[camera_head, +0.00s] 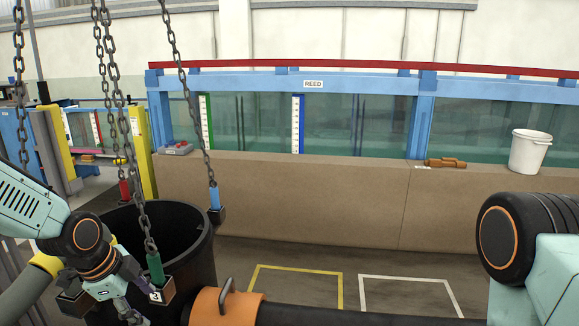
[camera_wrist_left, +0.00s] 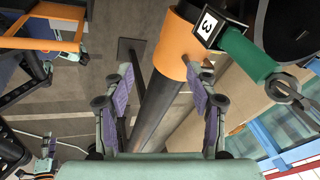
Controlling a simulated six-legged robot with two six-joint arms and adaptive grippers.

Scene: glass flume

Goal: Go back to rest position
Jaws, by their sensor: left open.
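My left gripper (camera_head: 143,289) is at the lower left of the head view, in front of a black tub (camera_head: 190,240) and close to a green fitting (camera_head: 155,268) on a chain. In the left wrist view, the gripper (camera_wrist_left: 160,78) is open, its purple-padded fingers apart and holding nothing. A black pipe (camera_wrist_left: 158,115) with an orange collar (camera_wrist_left: 173,48) shows beyond and between the fingers. The green fitting (camera_wrist_left: 247,53) and its block marked 3 (camera_wrist_left: 206,26) are above right of the fingers, apart from them. My right arm shows at the right; its gripper is out of view.
Several chains (camera_head: 112,80) hang at the left, around the tub. The glass flume (camera_head: 340,125) stands behind a brown ledge with a white bucket (camera_head: 529,151) and brown object (camera_head: 445,162). Yellow (camera_head: 297,269) and white (camera_head: 405,280) outlines mark clear floor.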

